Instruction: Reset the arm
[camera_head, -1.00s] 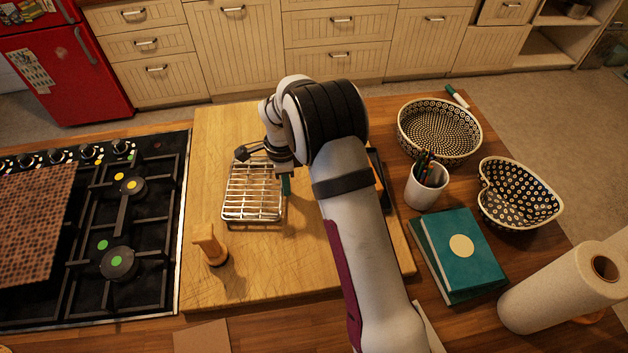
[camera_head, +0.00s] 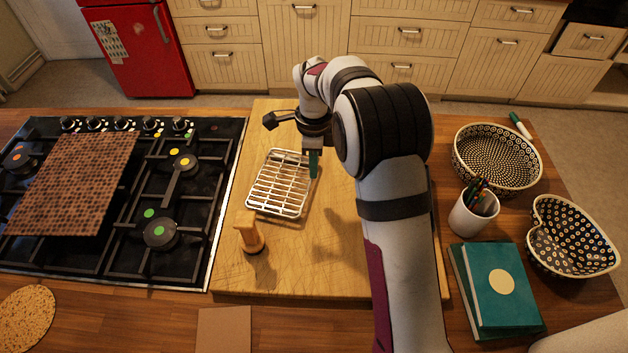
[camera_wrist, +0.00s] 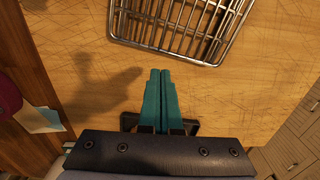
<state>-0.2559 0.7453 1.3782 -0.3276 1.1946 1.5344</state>
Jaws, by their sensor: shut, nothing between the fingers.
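My gripper (camera_wrist: 159,75) has teal fingers that are shut together with nothing between them. In the wrist view it is above the bare wooden board (camera_wrist: 90,20), beside a metal wire rack (camera_wrist: 180,25). In the head view the gripper (camera_head: 313,165) hangs at the right edge of the rack (camera_head: 281,184), partly behind my arm. My arm reaches up from the bottom of the picture and bends left over the board (camera_head: 320,265). Part of the board's right side is hidden behind my arm.
A wooden peg (camera_head: 248,232) stands on the board. A gas hob (camera_head: 190,225) with a brown patterned board (camera_head: 75,185) is at left. At right are two patterned bowls (camera_head: 497,160) (camera_head: 570,237), a pen cup (camera_head: 473,213) and teal books (camera_head: 500,285).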

